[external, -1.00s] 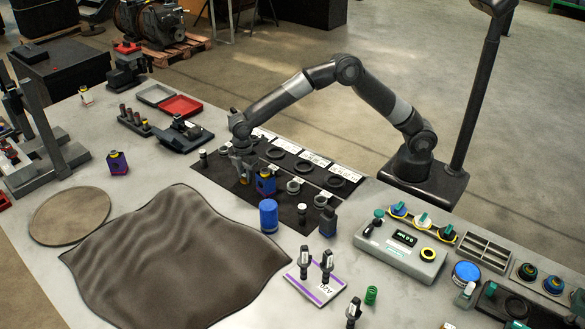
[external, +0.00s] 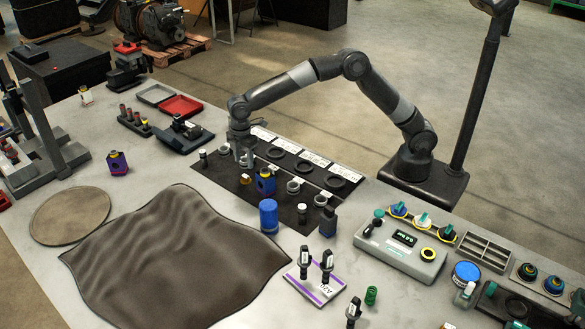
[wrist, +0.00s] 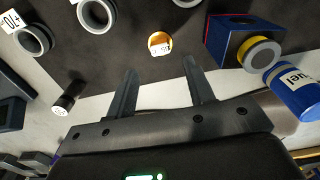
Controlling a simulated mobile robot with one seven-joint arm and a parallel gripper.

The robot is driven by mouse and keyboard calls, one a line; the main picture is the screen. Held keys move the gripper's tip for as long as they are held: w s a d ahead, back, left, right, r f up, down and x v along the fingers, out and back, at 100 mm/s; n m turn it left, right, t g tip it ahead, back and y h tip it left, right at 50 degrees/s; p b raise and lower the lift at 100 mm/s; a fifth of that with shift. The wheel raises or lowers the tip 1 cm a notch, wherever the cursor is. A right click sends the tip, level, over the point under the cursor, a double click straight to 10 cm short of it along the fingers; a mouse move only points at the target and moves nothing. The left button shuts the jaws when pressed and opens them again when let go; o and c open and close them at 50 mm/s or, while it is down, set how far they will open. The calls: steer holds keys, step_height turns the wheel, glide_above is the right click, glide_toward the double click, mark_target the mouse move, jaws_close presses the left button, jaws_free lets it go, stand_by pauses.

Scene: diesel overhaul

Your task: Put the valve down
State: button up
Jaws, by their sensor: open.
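A small brass-orange round piece, which I take to be the valve (external: 245,180), rests on the dark mat (external: 222,178). In the wrist view the valve (wrist: 160,42) shows a white label and lies just beyond and between my fingertips, touching neither. My gripper (external: 245,163) is above the mat near the valve. In the wrist view my gripper (wrist: 161,66) has its two fingers apart with nothing between them.
A blue and red block (external: 265,183) with a yellow ring stands right beside the valve. A blue fuel canister (external: 268,217) stands at the mat's front edge. Grey rings (external: 293,187) and a small black cylinder (external: 203,157) are also close. A brown cloth (external: 170,255) covers the table's front.

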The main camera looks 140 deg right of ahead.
steer(key=a+r+h, duration=0.1)
steer(key=a+r, duration=1.2)
steer(key=a, duration=0.2)
steer(key=s+a+r+t, duration=0.1)
steer(key=s+a+r, duration=0.2)
steer(key=a, duration=0.4)
steer(key=s+a+r+t, duration=0.1)
steer(key=s+a+r, duration=0.1)
steer(key=s+a, duration=0.3)
steer(key=s+a+f+t, duration=0.1)
steer(key=s+a+f, duration=0.1)
steer(key=s+a, duration=0.6)
steer(key=s+a+f+t+y, duration=0.1)
steer(key=s+a+f+t, duration=0.1)
steer(key=s+a, duration=0.7)
steer(key=s+f, duration=0.1)
steer(key=s, duration=0.2)
steer(key=shift+t, duration=0.3)
